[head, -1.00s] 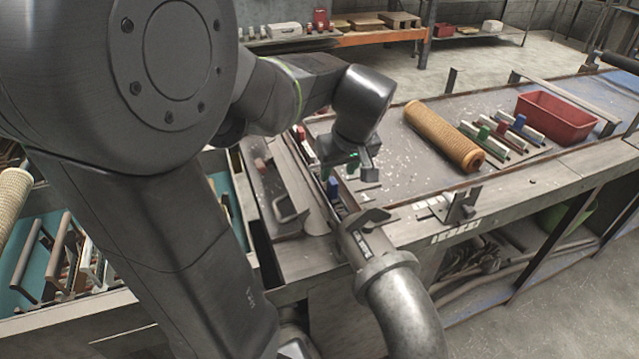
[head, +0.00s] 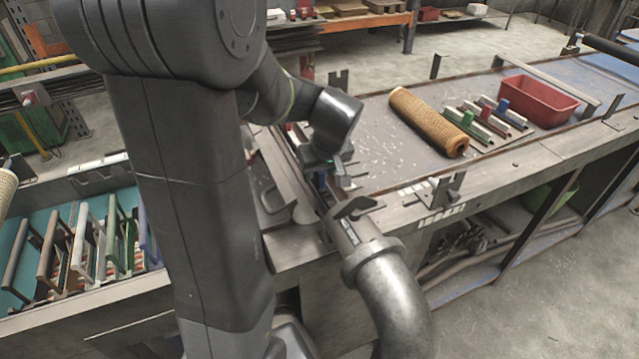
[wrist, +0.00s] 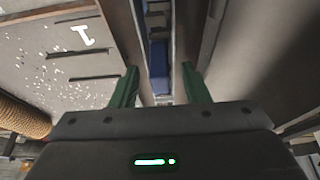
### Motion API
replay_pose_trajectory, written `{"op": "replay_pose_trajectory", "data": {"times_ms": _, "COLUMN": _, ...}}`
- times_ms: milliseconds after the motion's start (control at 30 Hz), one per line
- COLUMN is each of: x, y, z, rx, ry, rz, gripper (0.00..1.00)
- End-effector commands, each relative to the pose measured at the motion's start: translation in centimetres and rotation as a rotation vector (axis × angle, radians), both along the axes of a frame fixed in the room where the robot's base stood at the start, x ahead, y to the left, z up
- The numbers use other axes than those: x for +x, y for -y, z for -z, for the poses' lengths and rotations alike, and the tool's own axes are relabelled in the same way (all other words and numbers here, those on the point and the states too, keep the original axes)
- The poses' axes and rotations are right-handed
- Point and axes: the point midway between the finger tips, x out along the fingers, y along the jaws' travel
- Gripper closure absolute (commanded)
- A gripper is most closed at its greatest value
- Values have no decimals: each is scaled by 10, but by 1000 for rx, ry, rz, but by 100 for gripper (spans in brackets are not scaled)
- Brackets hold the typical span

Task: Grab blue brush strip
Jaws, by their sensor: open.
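A blue block (wrist: 158,58), seemingly the top of a blue brush strip, sits in a narrow channel in the wrist view. My gripper (wrist: 160,82) is open, with its two green fingers pointing down on either side of the channel. The blue lies between and just beyond the fingertips; I cannot tell how far below. In the head view my gripper (head: 338,170) hangs over the channel at the bench's left end. A little of the blue block (head: 322,182) shows beside it, partly hidden. Another strip with a blue block (head: 502,107) lies on the bench at right.
A tan mesh roll (head: 425,122) lies on the bench, near strips with a green block (head: 467,119) and a red bin (head: 540,102). A grey pipe elbow (head: 392,285) stands in front of the channel. A teal tray (head: 12,232) with several handled pieces is at left.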

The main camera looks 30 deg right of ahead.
Motion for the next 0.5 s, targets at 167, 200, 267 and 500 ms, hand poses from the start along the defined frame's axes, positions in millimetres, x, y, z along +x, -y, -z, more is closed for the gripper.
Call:
{"op": "replay_pose_trajectory", "data": {"times_ms": 167, "x": 0, "y": 0, "z": 0, "rx": 0, "ry": 0, "rz": 0, "gripper": 80}}
{"op": "replay_pose_trajectory", "data": {"times_ms": 200, "x": 0, "y": 0, "z": 0, "rx": 0, "ry": 0, "rz": 0, "gripper": 88}}
{"op": "replay_pose_trajectory", "data": {"times_ms": 267, "x": 0, "y": 0, "z": 0, "rx": 0, "ry": 0, "rz": 0, "gripper": 99}}
{"op": "replay_pose_trajectory", "data": {"times_ms": 500, "x": 0, "y": 0, "z": -1, "rx": -1, "ry": 1, "rz": 0, "gripper": 100}}
